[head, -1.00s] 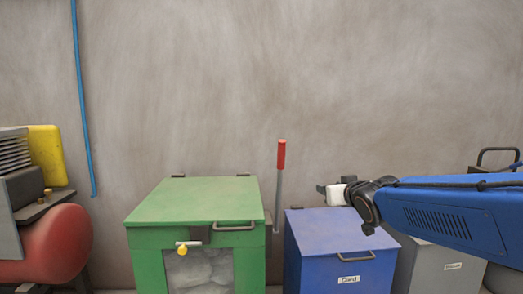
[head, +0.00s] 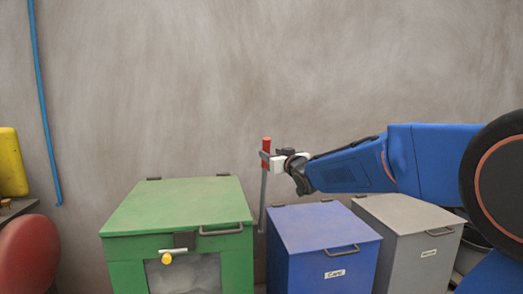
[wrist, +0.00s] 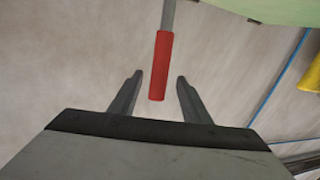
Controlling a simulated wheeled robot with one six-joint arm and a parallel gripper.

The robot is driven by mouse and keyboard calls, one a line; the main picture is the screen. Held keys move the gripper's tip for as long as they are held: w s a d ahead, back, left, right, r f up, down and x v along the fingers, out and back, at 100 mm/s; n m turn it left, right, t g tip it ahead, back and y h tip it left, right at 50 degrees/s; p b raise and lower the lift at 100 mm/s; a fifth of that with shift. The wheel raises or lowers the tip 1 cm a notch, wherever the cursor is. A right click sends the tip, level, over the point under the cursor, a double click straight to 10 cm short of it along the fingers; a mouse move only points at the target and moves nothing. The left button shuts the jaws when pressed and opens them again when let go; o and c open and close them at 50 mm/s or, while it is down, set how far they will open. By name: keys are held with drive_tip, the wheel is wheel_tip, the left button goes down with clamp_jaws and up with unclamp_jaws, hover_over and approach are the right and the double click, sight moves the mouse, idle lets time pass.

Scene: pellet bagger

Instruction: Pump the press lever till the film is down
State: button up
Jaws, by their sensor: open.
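The press lever is a grey rod with a red grip (head: 267,145), standing upright at the right side of the green press box (head: 175,205). My gripper (head: 264,158) is at the height of the red grip in the head view. In the wrist view the red grip (wrist: 161,66) lies between the two open fingers of my gripper (wrist: 158,82), with a gap on each side. The film inside the press shows pale through the front window (head: 185,274), partly cut off by the frame's lower edge.
A blue bin (head: 320,245) labelled "Card" and a grey bin (head: 412,225) stand right of the press, under my arm. A red tank (head: 28,255) and a yellow part (head: 12,162) are at the left. A blue hose (head: 45,120) hangs on the wall.

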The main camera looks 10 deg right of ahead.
drive_tip(key=w+a, duration=0.1)
drive_tip(key=w, duration=0.8)
drive_tip(key=shift+w+a, duration=0.35)
drive_tip(key=shift+a, duration=0.05)
drive_tip(key=shift+c, duration=0.6)
clamp_jaws()
